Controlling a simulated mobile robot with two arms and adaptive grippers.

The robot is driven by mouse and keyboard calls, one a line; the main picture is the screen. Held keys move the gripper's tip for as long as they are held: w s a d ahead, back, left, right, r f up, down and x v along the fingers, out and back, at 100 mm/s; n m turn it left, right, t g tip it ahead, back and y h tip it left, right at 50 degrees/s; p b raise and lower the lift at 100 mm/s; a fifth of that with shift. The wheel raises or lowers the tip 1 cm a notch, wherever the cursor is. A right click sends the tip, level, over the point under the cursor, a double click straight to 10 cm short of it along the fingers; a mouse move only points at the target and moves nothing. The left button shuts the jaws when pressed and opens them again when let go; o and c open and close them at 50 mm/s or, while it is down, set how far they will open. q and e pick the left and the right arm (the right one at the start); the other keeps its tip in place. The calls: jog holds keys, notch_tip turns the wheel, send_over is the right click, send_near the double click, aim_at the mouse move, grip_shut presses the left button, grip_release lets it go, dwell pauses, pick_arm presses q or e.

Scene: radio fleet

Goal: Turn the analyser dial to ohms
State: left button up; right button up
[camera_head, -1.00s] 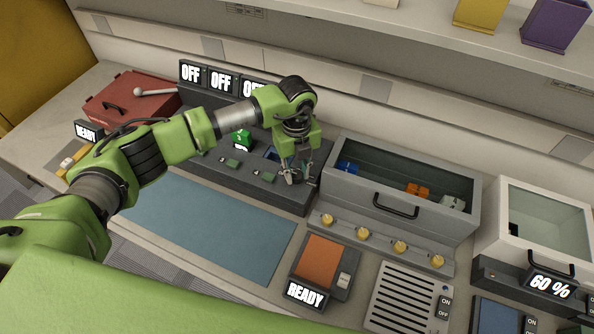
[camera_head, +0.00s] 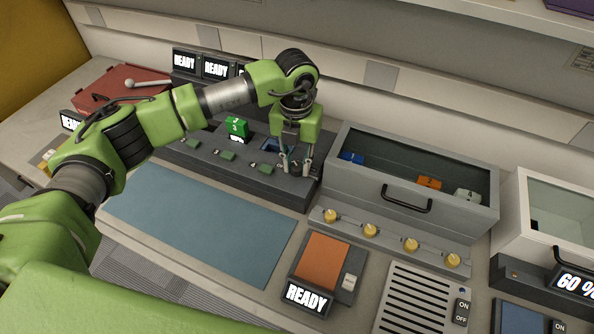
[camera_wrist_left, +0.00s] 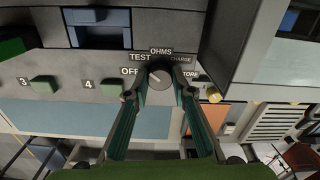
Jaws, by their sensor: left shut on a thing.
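The analyser (camera_head: 225,178) is a long dark grey unit with slots and green buttons. Its dial (camera_wrist_left: 160,72) is a dark round knob at the unit's right end. Labels OFF, TEST, OHMS, CHARGE and one reading like STORE arc around it, with OHMS (camera_wrist_left: 161,51) at the top. A small pale mark on the dial seems to lie toward the upper left, but I cannot read it surely. My left gripper (camera_head: 296,167) points down at this end, and its fingers (camera_wrist_left: 160,92) are shut on the dial's sides. In the head view the gripper hides the dial.
A green numbered block (camera_head: 237,127) stands in the analyser. READY screens (camera_head: 215,69) stand behind. A glass-fronted grey case (camera_head: 410,205) with coloured blocks is close right of my gripper. A blue mat (camera_head: 195,225) lies clear in front. A red toolbox (camera_head: 115,88) is at left.

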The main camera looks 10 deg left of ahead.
pick_arm(q)
jog(key=m+b, duration=0.5)
jog(key=shift+w+f, duration=0.1)
jog(key=shift+f, duration=0.15)
jog(key=m+b, duration=0.2)
jog(key=shift+r+m, duration=0.1)
jog(key=shift+m, duration=0.3)
jog(key=shift+r+m+b, duration=0.15)
jog(key=shift+m+b, duration=0.75)
jog(key=shift+m, duration=0.2)
jog(key=o, duration=1.1)
